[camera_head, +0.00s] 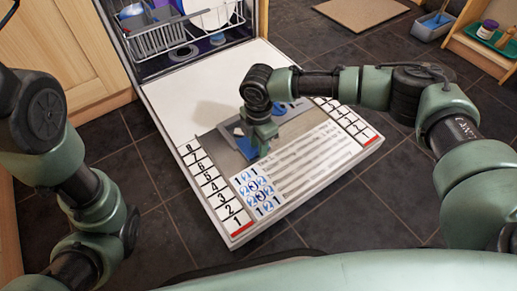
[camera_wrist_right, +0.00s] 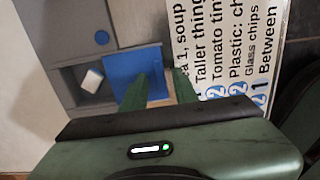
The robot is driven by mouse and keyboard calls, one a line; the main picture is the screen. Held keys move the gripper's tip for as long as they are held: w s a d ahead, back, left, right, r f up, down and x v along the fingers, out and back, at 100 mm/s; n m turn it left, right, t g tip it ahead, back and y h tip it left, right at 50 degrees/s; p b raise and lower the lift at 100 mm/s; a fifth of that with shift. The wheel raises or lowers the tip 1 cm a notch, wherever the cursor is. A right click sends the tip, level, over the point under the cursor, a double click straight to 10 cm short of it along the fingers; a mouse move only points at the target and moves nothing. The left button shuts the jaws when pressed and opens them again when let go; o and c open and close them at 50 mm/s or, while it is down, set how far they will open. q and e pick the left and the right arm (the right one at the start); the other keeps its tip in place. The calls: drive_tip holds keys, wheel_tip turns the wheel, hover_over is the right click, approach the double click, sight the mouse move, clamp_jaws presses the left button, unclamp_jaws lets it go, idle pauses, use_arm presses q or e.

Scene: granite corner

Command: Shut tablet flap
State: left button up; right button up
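The blue tablet flap (camera_wrist_right: 128,72) is on the grey dispenser (camera_wrist_right: 75,18) set in the lowered dishwasher door. In the wrist view it lies beside an open compartment that holds a white tablet (camera_wrist_right: 91,79), so the compartment is uncovered. In the head view my right gripper (camera_head: 263,145) points down over the dispenser and partly hides the flap. In the wrist view its two green fingers (camera_wrist_right: 166,83) are apart, with a gap between them, over the flap's edge. I cannot tell whether they touch it. My left arm shows at the left, but its gripper is out of view.
The open dishwasher door (camera_head: 175,95) carries a printed text panel and number strips. A round blue cap (camera_wrist_right: 101,38) sits on the dispenser. A loaded rack (camera_head: 165,38) stands behind. A wooden cabinet (camera_head: 70,50) is at left; dark floor tiles lie around.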

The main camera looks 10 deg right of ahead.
drive_tip(key=shift+f, duration=0.15)
drive_tip(key=shift+c, duration=0.3)
clamp_jaws()
idle(1.1)
